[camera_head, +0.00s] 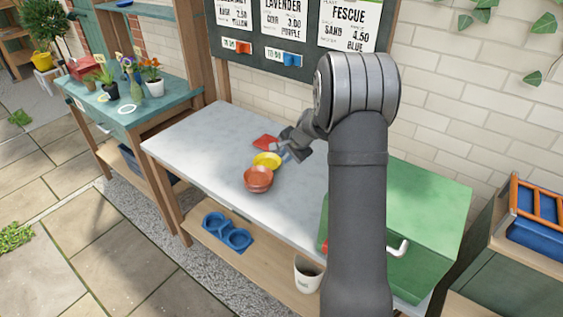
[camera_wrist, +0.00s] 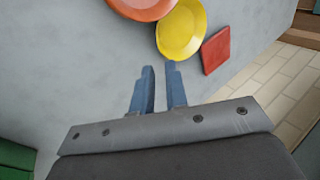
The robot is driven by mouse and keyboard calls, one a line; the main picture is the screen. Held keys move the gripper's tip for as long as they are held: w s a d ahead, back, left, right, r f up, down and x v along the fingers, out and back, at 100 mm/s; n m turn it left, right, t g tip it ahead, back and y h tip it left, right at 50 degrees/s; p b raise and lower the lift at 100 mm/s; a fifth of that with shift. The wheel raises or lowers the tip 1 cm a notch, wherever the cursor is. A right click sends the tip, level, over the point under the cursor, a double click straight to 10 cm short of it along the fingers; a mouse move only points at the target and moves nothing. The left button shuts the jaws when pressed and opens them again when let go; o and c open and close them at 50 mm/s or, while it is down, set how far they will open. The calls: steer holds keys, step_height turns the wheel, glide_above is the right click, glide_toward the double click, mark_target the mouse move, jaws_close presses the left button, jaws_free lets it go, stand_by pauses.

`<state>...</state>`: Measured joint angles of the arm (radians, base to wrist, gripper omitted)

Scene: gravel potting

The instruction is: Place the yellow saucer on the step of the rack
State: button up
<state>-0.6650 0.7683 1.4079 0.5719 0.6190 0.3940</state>
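The yellow saucer (camera_head: 267,159) lies on the grey tabletop between an orange-red bowl or dish and a red square piece. In the wrist view the yellow saucer (camera_wrist: 181,30) is just beyond my fingertips, and its edge is close to or touching the orange dish. My gripper (camera_head: 285,155) is low over the table, right beside the saucer. In the wrist view my gripper (camera_wrist: 160,68) has two blue fingers with a gap between them and nothing in it. I cannot tell for certain which piece of furniture is the rack with the step.
The orange dish (camera_head: 258,180) and red square (camera_head: 265,142) flank the saucer. A teal plant stand (camera_head: 150,112) with pots is at left. A green box (camera_head: 430,200) is at right. A blue two-ring holder (camera_head: 228,232) and white pot (camera_head: 307,276) are on the lower shelf. The left tabletop is clear.

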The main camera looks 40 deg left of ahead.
steer(key=shift+v, duration=1.7)
steer(key=shift+c, duration=0.3)
steer(key=n+g+h, duration=0.1)
steer(key=n+h, duration=0.4)
steer(key=n, duration=0.2)
glide_toward(267, 163)
steer(key=s, duration=0.4)
steer(key=shift+a+f, duration=0.3)
steer(key=a+t+h, duration=0.1)
steer(key=a, duration=0.1)
steer(key=s+a+n+t+h, duration=0.1)
steer(key=a+h, duration=0.1)
steer(key=s+a+n+h, duration=0.1)
steer(key=a, duration=0.1)
steer(key=shift+s+f+t+h, duration=0.1)
steer(key=shift+f+t+h, duration=0.05)
steer(key=shift+t+h, duration=0.2)
steer(key=shift+s+a+n+t+h, duration=0.25)
steer(key=shift+n+t, duration=0.05)
steer(key=shift+t, duration=0.05)
steer(key=x, duration=0.7)
jaws_close()
